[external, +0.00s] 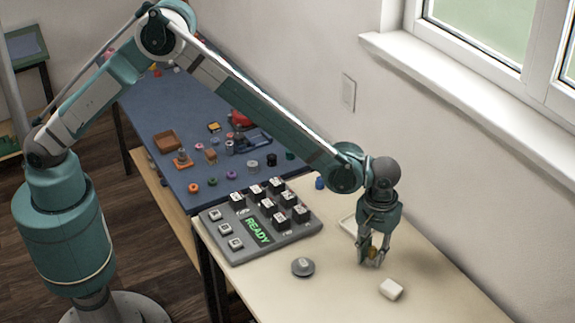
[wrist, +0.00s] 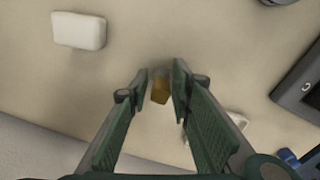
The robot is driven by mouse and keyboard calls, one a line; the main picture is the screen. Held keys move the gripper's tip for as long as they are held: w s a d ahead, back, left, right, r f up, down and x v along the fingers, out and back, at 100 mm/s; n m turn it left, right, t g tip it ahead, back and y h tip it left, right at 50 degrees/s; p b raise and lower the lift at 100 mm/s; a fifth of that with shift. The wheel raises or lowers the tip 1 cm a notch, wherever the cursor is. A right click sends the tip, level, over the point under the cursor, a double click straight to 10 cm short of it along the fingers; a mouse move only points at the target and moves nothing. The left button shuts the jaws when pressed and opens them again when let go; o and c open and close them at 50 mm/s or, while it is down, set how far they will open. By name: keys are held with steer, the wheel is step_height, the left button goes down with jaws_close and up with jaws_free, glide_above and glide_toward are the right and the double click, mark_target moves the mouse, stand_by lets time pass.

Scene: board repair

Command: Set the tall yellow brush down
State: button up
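My gripper (external: 373,258) points straight down, low over the cream table. Its fingers are close together around a small yellow-brown piece (external: 376,253), which I take to be the yellow brush. In the wrist view the brush (wrist: 160,91) shows end-on between the two fingertips (wrist: 161,78), close against the right finger.
A white block (external: 391,289) lies near the gripper; it also shows in the wrist view (wrist: 79,30). A round grey piece (external: 303,267) lies to the left. A grey keypad panel reading READY (external: 285,240) stands behind it. The table's right side is clear.

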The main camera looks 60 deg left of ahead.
mark_target(373, 248)
steer(key=shift+o, duration=0.5)
steer(key=shift+r, duration=0.1)
step_height(373, 248, up, 12)
steer(key=shift+r+p, duration=0.1)
steer(key=shift+p, duration=0.85)
steer(key=shift+a, duration=0.15)
